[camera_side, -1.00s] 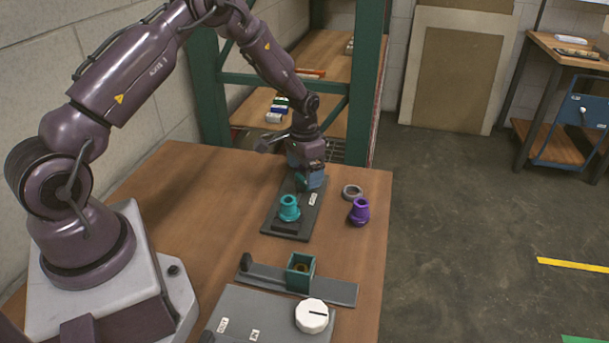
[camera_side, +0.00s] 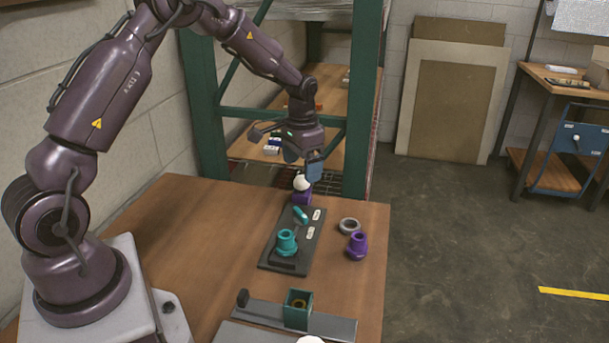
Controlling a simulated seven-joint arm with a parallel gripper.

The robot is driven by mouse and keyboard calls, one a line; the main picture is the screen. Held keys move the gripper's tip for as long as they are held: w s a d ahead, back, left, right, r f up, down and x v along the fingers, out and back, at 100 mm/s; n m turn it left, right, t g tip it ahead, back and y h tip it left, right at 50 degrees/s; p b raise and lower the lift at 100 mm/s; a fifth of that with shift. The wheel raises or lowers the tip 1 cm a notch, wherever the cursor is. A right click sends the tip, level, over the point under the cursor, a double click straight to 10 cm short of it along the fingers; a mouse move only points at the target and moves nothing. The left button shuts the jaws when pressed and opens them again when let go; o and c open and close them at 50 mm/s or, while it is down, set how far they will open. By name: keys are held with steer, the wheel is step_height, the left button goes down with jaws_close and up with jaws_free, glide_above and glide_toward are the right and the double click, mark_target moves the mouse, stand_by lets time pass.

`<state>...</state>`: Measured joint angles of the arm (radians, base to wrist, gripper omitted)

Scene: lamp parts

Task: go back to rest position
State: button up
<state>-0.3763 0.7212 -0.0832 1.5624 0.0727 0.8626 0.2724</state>
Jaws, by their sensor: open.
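A teal lamp base (camera_side: 286,243) stands upright on the near end of the plate. A small teal piece (camera_side: 300,215) lies between the two bases. A second purple base (camera_side: 357,246) stands on the table to the right of the plate.
A grey ring (camera_side: 349,225) lies behind the loose purple base. A teal square box (camera_side: 297,310) sits on a grey rail (camera_side: 335,326) in front. A green shelf post (camera_side: 362,95) stands behind the table. The wooden table's (camera_side: 195,235) middle left is clear.

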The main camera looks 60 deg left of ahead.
steer(key=s+d+r+t, duration=0.2)
steer(key=s+d+r, duration=0.5)
steer(key=s+r, duration=0.3)
steer(key=s+d+r+t, duration=0.3)
steer(key=s+d+r, duration=0.4)
steer(key=s+r, duration=0.3)
steer(key=s, duration=0.4)
steer(key=shift+s+d+t, duration=0.2)
steer(key=shift+d+t, duration=0.05)
steer(key=shift+t, duration=0.05)
